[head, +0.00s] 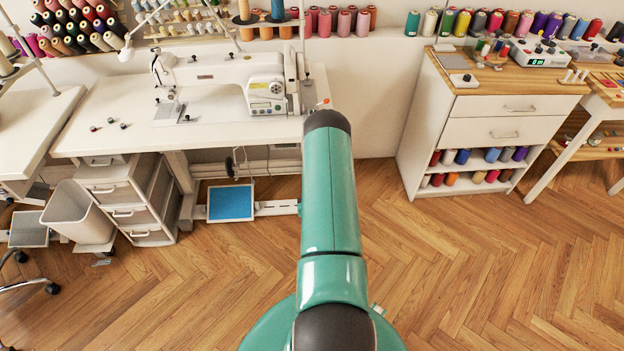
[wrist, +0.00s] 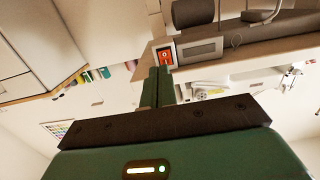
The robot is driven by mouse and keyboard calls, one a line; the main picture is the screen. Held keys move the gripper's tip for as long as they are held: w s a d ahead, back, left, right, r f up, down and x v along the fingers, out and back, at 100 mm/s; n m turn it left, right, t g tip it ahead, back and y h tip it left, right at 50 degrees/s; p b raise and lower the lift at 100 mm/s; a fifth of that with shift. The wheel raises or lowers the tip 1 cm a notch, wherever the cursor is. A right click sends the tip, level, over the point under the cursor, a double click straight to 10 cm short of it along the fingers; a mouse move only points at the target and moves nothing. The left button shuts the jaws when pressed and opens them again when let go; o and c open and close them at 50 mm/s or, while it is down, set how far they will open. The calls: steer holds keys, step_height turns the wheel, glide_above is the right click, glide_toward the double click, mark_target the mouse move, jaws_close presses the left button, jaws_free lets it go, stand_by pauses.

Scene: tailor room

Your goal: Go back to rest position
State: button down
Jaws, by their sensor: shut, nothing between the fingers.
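My gripper (wrist: 157,86) shows in the wrist view, with its narrow green fingers together and nothing between them. Its wide green body and dark bar fill the lower part of that view. In the head view my green arm reaches forward from the bottom centre toward the sewing table, and the gripper itself is hidden behind the arm. In the wrist view a red switch (wrist: 165,55) on a grey box shows just beyond the fingertips; I cannot tell whether they touch it.
A white sewing machine (head: 225,82) stands on a white table (head: 95,126) at left. A drawer cabinet (head: 510,107) stands at right, holding a device with a green display (head: 538,56). A white bin (head: 80,213) is at lower left. The wood floor (head: 480,260) at right is clear.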

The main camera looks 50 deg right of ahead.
steer(key=shift+s+a, duration=0.25)
stand_by(0.4)
